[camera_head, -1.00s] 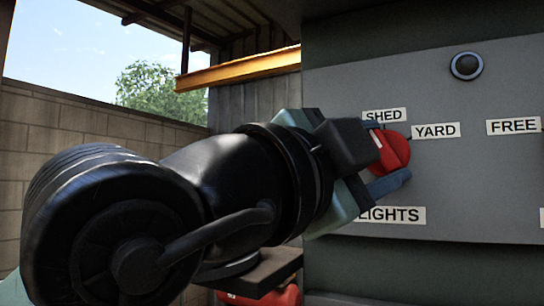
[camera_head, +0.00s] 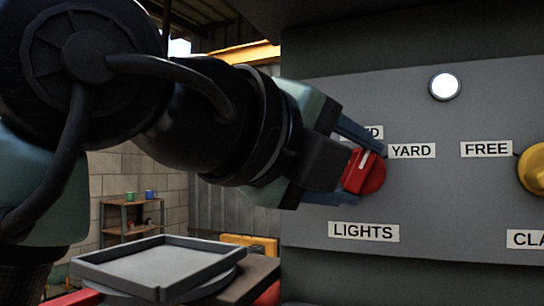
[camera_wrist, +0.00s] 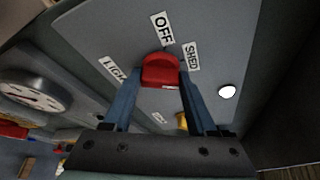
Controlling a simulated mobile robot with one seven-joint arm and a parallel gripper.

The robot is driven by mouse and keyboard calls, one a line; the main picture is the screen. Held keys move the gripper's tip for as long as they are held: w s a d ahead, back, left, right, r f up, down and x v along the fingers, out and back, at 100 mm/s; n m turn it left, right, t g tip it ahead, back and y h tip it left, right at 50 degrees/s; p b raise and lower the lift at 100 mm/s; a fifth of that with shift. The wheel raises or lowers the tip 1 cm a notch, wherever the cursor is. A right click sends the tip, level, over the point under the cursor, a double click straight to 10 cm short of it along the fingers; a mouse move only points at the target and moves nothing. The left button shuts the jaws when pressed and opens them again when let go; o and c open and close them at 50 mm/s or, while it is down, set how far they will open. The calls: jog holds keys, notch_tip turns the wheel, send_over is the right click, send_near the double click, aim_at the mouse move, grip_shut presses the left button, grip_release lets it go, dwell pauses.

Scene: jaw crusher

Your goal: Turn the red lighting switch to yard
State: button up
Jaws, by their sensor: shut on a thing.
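The red lighting switch (camera_head: 373,178) is a round knob with a raised grip on the grey panel, above the LIGHTS label (camera_head: 363,232). Its white mark points up and slightly right, with the partly hidden SHED label (camera_head: 376,132) above and the YARD label (camera_head: 412,151) to the right. I cannot tell its exact setting. My gripper (camera_head: 362,162) is shut on the switch. In the wrist view the red switch (camera_wrist: 160,70) sits between the blue fingers, close to the OFF label (camera_wrist: 162,28) and SHED label (camera_wrist: 191,57).
A round lamp (camera_head: 445,86) above the switch glows white. A yellow knob (camera_head: 535,168) beside the FREE label (camera_head: 486,149) is at the right. A grey tray (camera_head: 165,262) stands at lower left. A dial gauge (camera_wrist: 33,98) shows in the wrist view.

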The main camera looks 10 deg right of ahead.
jog(key=m+y, duration=0.1)
jog(key=m+y+p, duration=0.1)
jog(key=m, duration=0.1)
jog(key=m+y+p, duration=0.1)
jog(key=m, duration=0.1)
jog(key=shift+r+t, duration=0.25)
jog(key=shift+t, duration=0.05)
dwell(0.5)
jog(key=o, duration=1.4)
jog(key=shift+d, duration=0.1)
jog(key=shift+c, duration=0.2)
jog(key=b+v, duration=0.3)
jog(key=v, duration=1)
jog(key=shift+b, duration=0.4)
jog(key=shift+f, duration=0.1)
